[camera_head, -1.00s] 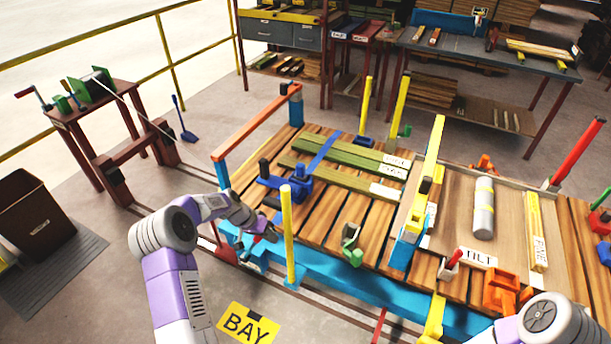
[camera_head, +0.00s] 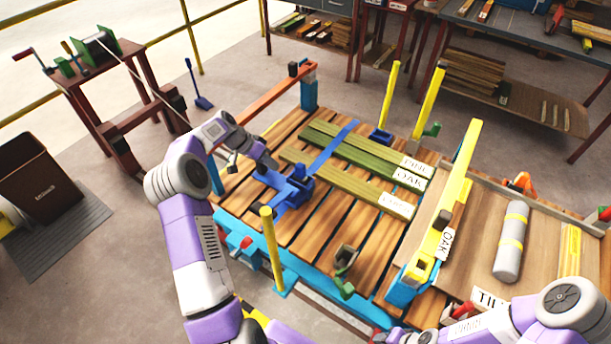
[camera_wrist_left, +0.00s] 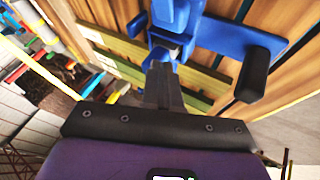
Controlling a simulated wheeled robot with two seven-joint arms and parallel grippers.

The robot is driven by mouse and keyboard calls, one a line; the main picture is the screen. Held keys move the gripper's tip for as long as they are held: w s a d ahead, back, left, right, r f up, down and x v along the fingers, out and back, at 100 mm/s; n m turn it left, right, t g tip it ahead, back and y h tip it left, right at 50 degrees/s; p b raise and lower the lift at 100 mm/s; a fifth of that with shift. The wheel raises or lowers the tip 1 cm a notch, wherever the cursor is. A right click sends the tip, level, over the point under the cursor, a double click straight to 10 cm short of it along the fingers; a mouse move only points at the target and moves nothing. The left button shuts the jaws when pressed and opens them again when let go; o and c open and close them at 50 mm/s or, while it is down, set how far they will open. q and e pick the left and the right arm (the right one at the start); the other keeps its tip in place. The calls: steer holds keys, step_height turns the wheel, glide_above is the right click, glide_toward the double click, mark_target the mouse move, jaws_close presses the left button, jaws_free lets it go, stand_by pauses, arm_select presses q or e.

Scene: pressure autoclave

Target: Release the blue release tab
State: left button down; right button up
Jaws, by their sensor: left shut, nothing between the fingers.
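The blue ratchet (camera_head: 290,190) sits on a blue strap (camera_head: 335,145) across green boards on the slatted wooden deck. I cannot clearly tell its release tab from the other blue parts. My left gripper (camera_head: 267,164) is shut and empty, just behind and left of the ratchet. In the left wrist view the closed dark fingertips (camera_wrist_left: 162,72) point at the blue ratchet body (camera_wrist_left: 178,18), very close to its small blue parts; I cannot tell if they touch. A black-gripped handle (camera_wrist_left: 255,72) lies to their right. My right arm shows at lower right, its fingers out of sight.
An orange bar (camera_head: 265,98) runs along the deck's left end, near my left forearm. A yellow post (camera_head: 272,250) stands at the front edge. A tall yellow stop (camera_head: 448,200) and a grey cylinder (camera_head: 511,240) are farther right.

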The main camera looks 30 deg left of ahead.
mark_target(310, 192)
arm_select(q)
steer(key=b+x, duration=0.2)
steer(key=x, duration=0.7)
steer(key=shift+s+d+f, duration=0.1)
steer(key=shift+s+f, duration=0.05)
steer(key=shift+f, duration=0.1)
steer(key=d, duration=0.3)
steer(key=shift+f+b, duration=0.25)
steer(key=shift+b, duration=0.05)
steer(key=shift+d, duration=0.65)
